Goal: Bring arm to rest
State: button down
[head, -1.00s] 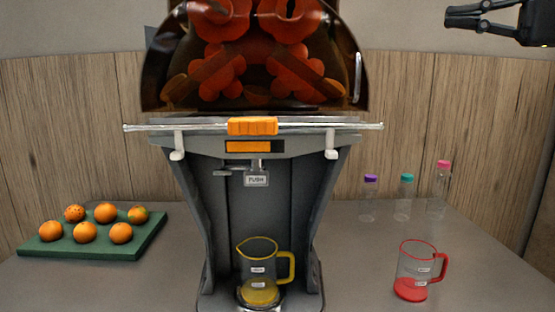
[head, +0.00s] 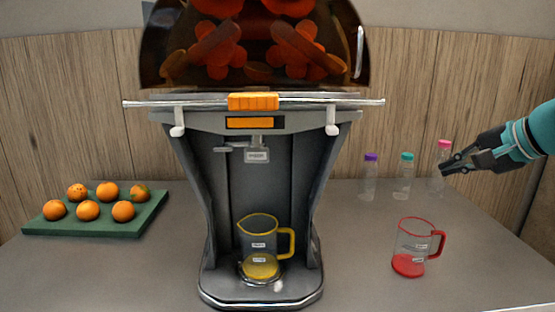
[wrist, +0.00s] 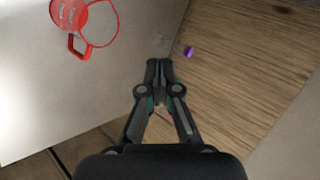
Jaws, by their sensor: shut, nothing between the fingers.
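My gripper (head: 446,168) is at the right of the head view, in front of the pink-capped bottle (head: 444,146) and partly hiding it. In the wrist view my gripper (wrist: 159,64) has its fingertips together with nothing between them. It is above and apart from the red-handled jug (head: 412,250), which stands upright on the counter with red at its bottom. This jug also shows at the top left of the wrist view (wrist: 78,42).
The juicer (head: 262,122) stands in the middle with a yellow-handled jug (head: 262,244) on its base. Purple-capped (head: 370,158) and teal-capped (head: 406,158) bottles stand near the wooden wall. A green tray (head: 100,228) with several oranges is at left. Counter between juicer and red-handled jug is clear.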

jog(key=s+a+f+n+g+h, duration=0.2)
jog(key=s+a+f+n, duration=0.15)
jog(key=s+f, duration=0.35)
jog(key=s+a+f+n+g+h, duration=0.1)
jog(key=s+a+f+n, duration=0.3)
jog(key=f, duration=0.5)
jog(key=s+a+f+n+g+h, duration=0.2)
jog(key=s+a+f, duration=0.35)
jog(key=f, duration=0.25)
jog(key=shift+n+t+y, duration=0.4)
jog(key=shift+n+t, duration=0.1)
jog(key=shift+n, duration=0.45)
jog(key=shift+s+a+r, duration=0.1)
jog(key=shift+s+a, duration=0.4)
jog(key=shift+a, duration=0.25)
jog(key=shift+s+a, duration=0.45)
jog(key=shift+a, duration=0.35)
jog(key=shift+s+a+r, duration=0.1)
jog(key=shift+s+a, duration=0.4)
jog(key=shift+a, duration=0.25)
